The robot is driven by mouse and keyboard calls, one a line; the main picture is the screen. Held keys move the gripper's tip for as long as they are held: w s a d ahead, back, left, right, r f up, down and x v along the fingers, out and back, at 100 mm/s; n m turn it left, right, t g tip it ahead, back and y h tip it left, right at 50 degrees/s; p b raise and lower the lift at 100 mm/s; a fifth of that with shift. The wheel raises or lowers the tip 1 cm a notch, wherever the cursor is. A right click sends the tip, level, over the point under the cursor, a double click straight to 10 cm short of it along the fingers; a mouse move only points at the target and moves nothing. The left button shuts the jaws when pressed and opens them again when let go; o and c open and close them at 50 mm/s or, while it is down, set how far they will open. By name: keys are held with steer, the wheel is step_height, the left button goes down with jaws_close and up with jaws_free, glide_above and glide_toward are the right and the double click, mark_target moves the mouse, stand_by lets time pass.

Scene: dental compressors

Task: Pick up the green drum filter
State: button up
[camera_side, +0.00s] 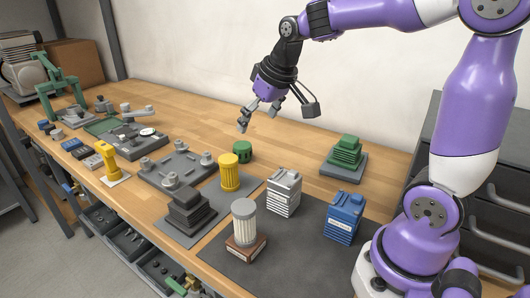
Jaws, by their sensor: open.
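The green drum filter (242,153) is a short, dark green cylinder standing on the wooden bench near the middle of the side view. It is just behind the yellow cylinder (229,173). My gripper (260,117) is above and behind it in the picture, pointing down with its fingers spread. The gripper is open and empty, clear of the drum filter. No part of the drum's front is covered by the gripper.
A green stacked block (345,153) sits on a grey plate to the right. A silver canister (284,192), a blue canister (343,218), a white ribbed filter (244,222) and a dark stepped block (187,209) stand in front. Bare wood surrounds the drum's back and right.

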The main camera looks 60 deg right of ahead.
steer(key=m, duration=0.1)
glide_toward(244, 146)
steer(key=shift+g, duration=0.4)
steer(key=x, duration=0.5)
steer(key=shift+f, duration=0.3)
steer(key=shift+w+x, duration=0.2)
steer(key=shift+x, duration=1.2)
steer(key=shift+w+x, duration=0.25)
steer(key=shift+x, duration=1.1)
steer(key=shift+r, duration=0.15)
steer(key=c, duration=1.1)
